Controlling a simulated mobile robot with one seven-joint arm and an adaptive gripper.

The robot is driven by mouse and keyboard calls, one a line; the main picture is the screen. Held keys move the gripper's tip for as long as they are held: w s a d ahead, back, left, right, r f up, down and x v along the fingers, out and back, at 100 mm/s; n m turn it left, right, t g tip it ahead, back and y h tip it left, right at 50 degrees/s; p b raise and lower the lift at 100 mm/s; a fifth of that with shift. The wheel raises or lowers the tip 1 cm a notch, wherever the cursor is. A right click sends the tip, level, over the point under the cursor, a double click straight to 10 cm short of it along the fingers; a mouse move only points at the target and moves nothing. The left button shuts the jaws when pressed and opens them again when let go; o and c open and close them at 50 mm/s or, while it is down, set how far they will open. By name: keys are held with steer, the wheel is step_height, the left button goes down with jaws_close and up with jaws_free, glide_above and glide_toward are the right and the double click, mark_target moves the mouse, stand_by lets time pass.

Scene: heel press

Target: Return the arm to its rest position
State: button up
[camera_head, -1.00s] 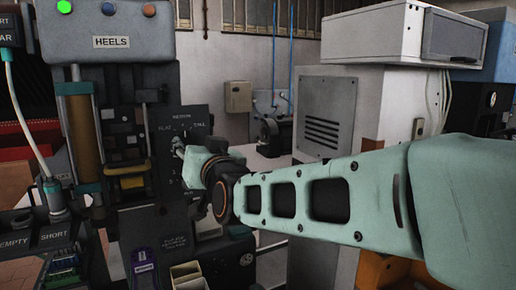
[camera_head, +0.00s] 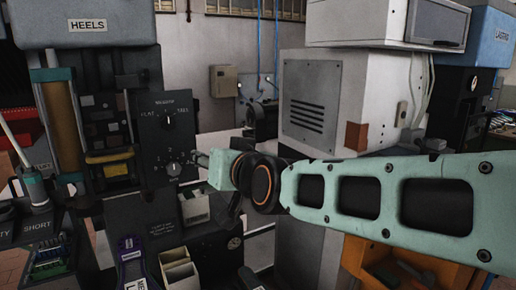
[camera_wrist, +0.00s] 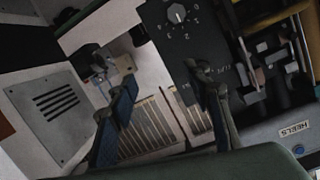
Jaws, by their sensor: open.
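My pale green arm (camera_head: 350,195) reaches in from the right in the head view. Its wrist end is in front of the heel press (camera_head: 100,110), just right of the press's black dial panel (camera_head: 168,130). In the wrist view my gripper (camera_wrist: 165,78) shows two dark fingers spread well apart, with nothing between them. The dial panel shows upside down there, behind and beside the right finger. The fingertips are too small to make out clearly in the head view, and I cannot tell how far they are from the panel.
A grey cabinet (camera_head: 308,105) with a vent stands behind my arm, with a white box (camera_head: 385,22) on top. An orange bin (camera_head: 400,268) lies below the forearm. Small open trays (camera_head: 180,272) sit at the front of the press.

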steer(key=s+d+f+m+g+h+p, duration=0.1)
steer(key=s+d+f+g+h, duration=0.2)
steer(key=s+d+f, duration=0.5)
steer(key=s+d+f+m+g+h, duration=0.2)
steer(key=s+d+f+g+h, duration=0.2)
steer(key=s+d+f, duration=0.4)
steer(key=s+d, duration=0.6)
steer(key=d, duration=0.2)
steer(key=shift+d+f+g+h+p, duration=0.15)
steer(key=shift+d+g+h+p, duration=0.15)
steer(key=shift+g+p, duration=0.1)
